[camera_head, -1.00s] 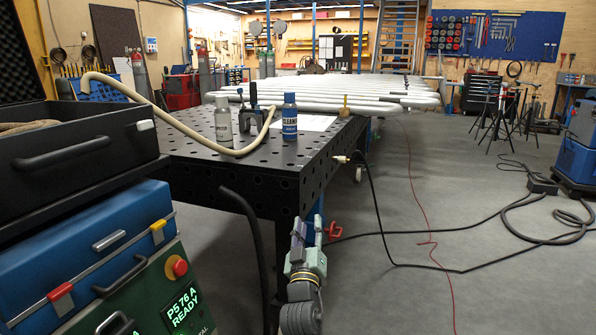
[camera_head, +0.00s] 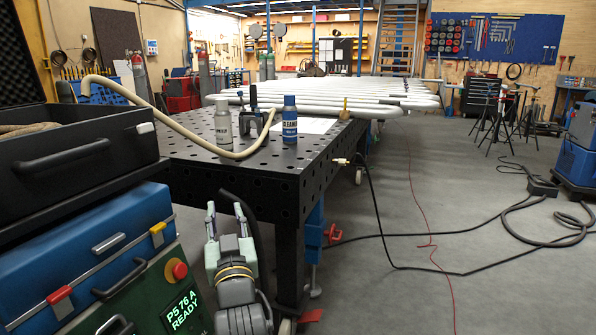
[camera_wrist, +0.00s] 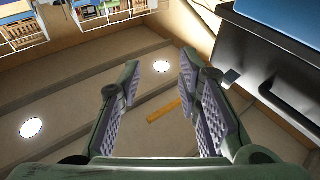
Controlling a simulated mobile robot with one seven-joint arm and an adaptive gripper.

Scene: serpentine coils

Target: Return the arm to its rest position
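My gripper (camera_head: 225,213) is at the bottom of the head view, with its fingers pointing up. It is in front of the near end of the black perforated table (camera_head: 262,187), left of the table's near leg. In the wrist view my gripper (camera_wrist: 159,68) has its two purple-padded fingers apart. Nothing is held between them. My arm links show below the gripper, and the rest of the arm is out of the picture.
A green and blue cabinet (camera_head: 130,287) stands close on the left. A dark hose (camera_head: 243,208) hangs behind my gripper. White serpentine tubes (camera_head: 330,95) lie on the table, with bottles near its front. Cables (camera_head: 450,268) cross the otherwise open floor at right.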

